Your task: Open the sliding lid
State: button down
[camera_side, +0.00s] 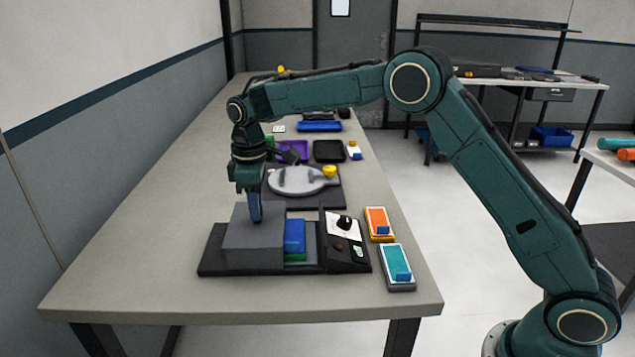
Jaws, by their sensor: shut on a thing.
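A dark box (215,269) sits near the front of the long table. Its grey sliding lid (255,246) stands at the left part of the box. To the right of the lid, a gap shows a blue block (294,236) and something green (296,256) below it. My gripper (255,217) points down at the top of the lid, shut on it. The exact part of the lid between the fingers is hidden. A control panel (346,240) with a black knob forms the right end of the box.
An orange-topped block (378,223) and a teal-topped block (397,265) lie right of the box. Behind it is a grey round plate (297,181) on a dark base. A purple tray (291,153) and a black tray (329,151) stand farther back. The table's front left is clear.

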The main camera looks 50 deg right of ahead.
aim_at(237, 222)
jog(key=shift+w+a+r, duration=0.1)
jog(key=shift+w+a, duration=1.45)
jog(key=shift+w, duration=0.1)
jog(key=c, duration=1.2)
grip_release()
jog(key=shift+o, duration=0.2)
notch_tip(237, 222, up, 14)
jog(key=shift+f, duration=0.2)
jog(key=shift+s+r, duration=0.1)
